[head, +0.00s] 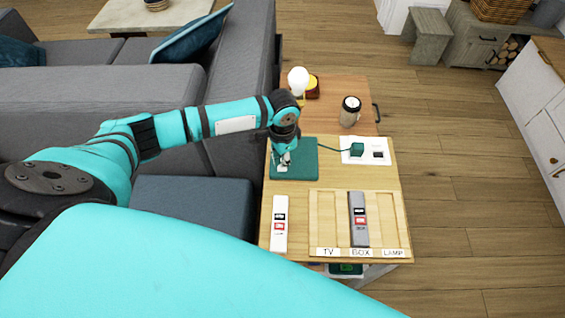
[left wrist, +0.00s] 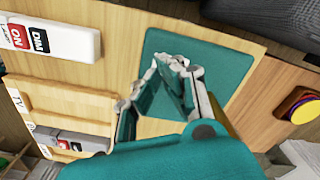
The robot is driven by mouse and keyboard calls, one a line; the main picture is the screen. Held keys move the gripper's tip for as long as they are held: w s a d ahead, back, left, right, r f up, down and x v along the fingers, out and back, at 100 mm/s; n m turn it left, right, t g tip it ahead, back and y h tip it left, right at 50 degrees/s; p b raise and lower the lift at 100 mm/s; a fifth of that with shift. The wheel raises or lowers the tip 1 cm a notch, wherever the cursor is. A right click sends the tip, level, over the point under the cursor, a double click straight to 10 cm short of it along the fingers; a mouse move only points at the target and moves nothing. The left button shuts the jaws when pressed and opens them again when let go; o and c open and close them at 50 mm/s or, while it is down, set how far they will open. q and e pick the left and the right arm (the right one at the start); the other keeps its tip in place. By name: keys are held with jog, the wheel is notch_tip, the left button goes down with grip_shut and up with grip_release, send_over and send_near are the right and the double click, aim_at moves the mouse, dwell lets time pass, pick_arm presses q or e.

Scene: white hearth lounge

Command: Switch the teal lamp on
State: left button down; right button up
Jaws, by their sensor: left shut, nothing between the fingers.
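A flat-looking teal square (head: 308,160) lies on the light wood table. A cord runs from it to a teal plug (head: 357,148) on a white socket plate (head: 378,160). I cannot tell whether it is part of the lamp, or whether it is lit. My left gripper (head: 284,160) is shut and empty, pointing down over the square's left part. In the left wrist view the fingertips (left wrist: 170,62) are over the teal square (left wrist: 215,60); contact is unclear. A white remote (head: 280,224) with red "ON" and black "DIM" buttons lies left of the tray; it also shows in the left wrist view (left wrist: 70,42).
A wooden tray (head: 384,218) labelled TV, BOX, LAMP holds a grey remote (head: 358,230) in the middle compartment. Behind stand a white globe (head: 298,80) and a lidded cup (head: 350,112). A grey sofa (head: 100,90) is at left; floor at right is clear.

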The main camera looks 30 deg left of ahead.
pick_arm(q)
jog(key=shift+f+b, duration=0.55)
jog(key=shift+f, duration=0.75)
dwell(1.0)
jog(key=shift+s, duration=0.1)
notch_tip(320, 180, up, 7)
jog(key=p, duration=0.8)
jog(key=shift+r, duration=0.1)
dwell(0.4)
